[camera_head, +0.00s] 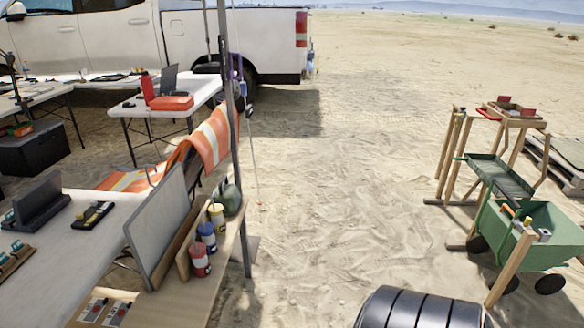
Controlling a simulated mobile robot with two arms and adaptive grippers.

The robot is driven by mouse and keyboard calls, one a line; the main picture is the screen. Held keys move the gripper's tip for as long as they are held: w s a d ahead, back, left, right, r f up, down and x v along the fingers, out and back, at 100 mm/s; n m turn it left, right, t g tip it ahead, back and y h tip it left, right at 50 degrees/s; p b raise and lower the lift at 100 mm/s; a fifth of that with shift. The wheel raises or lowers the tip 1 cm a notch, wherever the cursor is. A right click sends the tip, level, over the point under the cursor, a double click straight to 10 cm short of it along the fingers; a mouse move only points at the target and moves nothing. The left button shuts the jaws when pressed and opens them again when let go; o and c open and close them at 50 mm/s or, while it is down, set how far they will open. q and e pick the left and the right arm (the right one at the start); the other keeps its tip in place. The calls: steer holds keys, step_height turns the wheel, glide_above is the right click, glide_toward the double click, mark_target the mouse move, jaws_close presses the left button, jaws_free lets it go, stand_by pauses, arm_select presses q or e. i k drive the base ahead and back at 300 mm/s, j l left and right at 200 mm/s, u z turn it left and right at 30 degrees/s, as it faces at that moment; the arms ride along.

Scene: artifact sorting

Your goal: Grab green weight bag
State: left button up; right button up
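A dark green rounded object with a narrower top, which looks like the green weight bag (230,197), sits at the far end of the narrow wooden shelf (203,290). It is close to a thin grey upright pole, which stands beside it. A yellow jar (217,217) stands just in front of the bag, with a blue jar (207,237) and a red jar (199,260) nearer to me in the same row. Neither of my grippers shows in the head view.
A grey panel (160,225) stands upright left of the jars. A white table (60,255) is at left, and an orange striped chair (205,145) is behind. Open sand lies in the middle. A green cart (520,235) stands right; a black ribbed object (415,310) is low in front.

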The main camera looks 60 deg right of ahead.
mark_target(228, 195)
steer(key=z, duration=1.4)
steer(key=u, duration=0.25)
steer(key=i+l+u, duration=0.15)
steer(key=u, duration=0.2)
steer(key=i+l+u, duration=0.15)
steer(key=l+u, duration=0.15)
steer(key=i+l+u, duration=0.1)
steer(key=l+u, duration=0.25)
steer(key=j, duration=0.1)
